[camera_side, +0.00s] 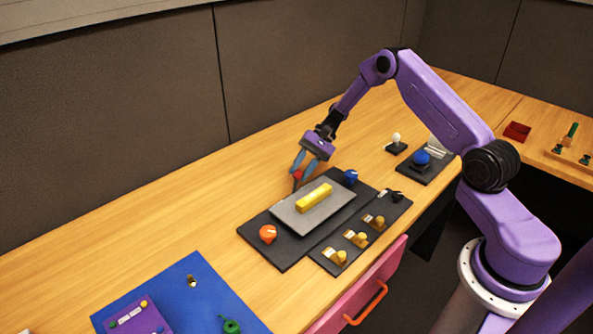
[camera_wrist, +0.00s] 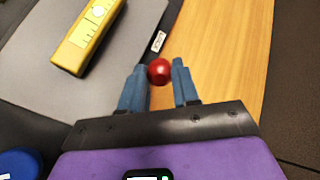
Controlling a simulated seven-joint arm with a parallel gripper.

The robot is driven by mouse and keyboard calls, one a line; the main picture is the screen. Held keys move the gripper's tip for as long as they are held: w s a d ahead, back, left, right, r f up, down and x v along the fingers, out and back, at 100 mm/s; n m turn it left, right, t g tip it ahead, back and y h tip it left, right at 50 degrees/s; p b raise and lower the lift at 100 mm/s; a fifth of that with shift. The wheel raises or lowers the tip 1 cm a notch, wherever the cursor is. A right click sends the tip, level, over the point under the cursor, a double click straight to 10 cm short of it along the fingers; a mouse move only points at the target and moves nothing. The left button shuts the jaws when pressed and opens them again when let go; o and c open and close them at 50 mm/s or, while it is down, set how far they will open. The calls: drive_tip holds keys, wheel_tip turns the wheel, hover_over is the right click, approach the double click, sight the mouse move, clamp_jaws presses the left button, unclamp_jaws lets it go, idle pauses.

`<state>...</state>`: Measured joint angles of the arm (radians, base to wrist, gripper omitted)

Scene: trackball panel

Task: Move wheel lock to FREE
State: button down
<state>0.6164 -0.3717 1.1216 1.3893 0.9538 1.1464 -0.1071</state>
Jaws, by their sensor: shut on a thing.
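My gripper (camera_side: 301,173) is at the back edge of a black panel (camera_side: 268,257), with its blue fingers pointing down. A red ball knob (camera_side: 297,174) on a dark stem sits between the fingertips. In the wrist view the red knob (camera_wrist: 159,71) is between the two blue fingers, and the gripper is shut on it. I cannot tell from any marking which position the lock is in.
A grey plate (camera_side: 288,218) with a yellow bar (camera_side: 314,198) lies on the panel. An orange knob (camera_side: 267,233) and a blue knob (camera_side: 350,177) flank it. Several yellow switches (camera_side: 357,239) stand in front. Wood desk behind the panel is clear.

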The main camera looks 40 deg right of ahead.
drive_tip(key=shift+d+f+y, duration=0.45)
drive_tip(key=shift+d+y, duration=0.3)
drive_tip(key=shift+y, duration=0.45)
drive_tip(key=c, duration=0.8)
unclamp_jaws()
drive_tip(key=shift+f, duration=0.1)
